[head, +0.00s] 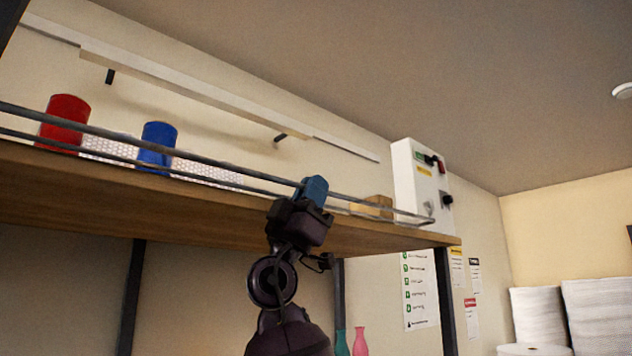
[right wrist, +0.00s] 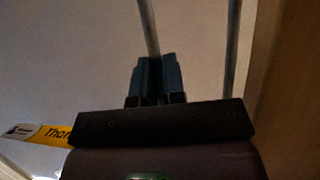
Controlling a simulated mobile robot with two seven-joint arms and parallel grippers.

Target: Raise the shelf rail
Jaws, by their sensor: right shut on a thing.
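The shelf rail (head: 230,157) is a grey metal bar along the front of the high wooden shelf (head: 190,205), with a thinner lower bar beneath it. My right gripper (head: 314,186) reaches up from below, with its blue fingers at the rail right of the middle. In the right wrist view the rail (right wrist: 149,28) runs down between the closed fingers (right wrist: 155,75); a second bar (right wrist: 231,50) passes to their right. My right gripper is shut on the rail. My left gripper is not in view.
On the shelf stand a red can (head: 64,122), a blue can (head: 156,146), a wooden block (head: 374,206) and a white control box (head: 422,185). Dark posts (head: 131,290) hold the shelf up. A teal bottle (head: 342,343) and a pink bottle (head: 360,342) stand below.

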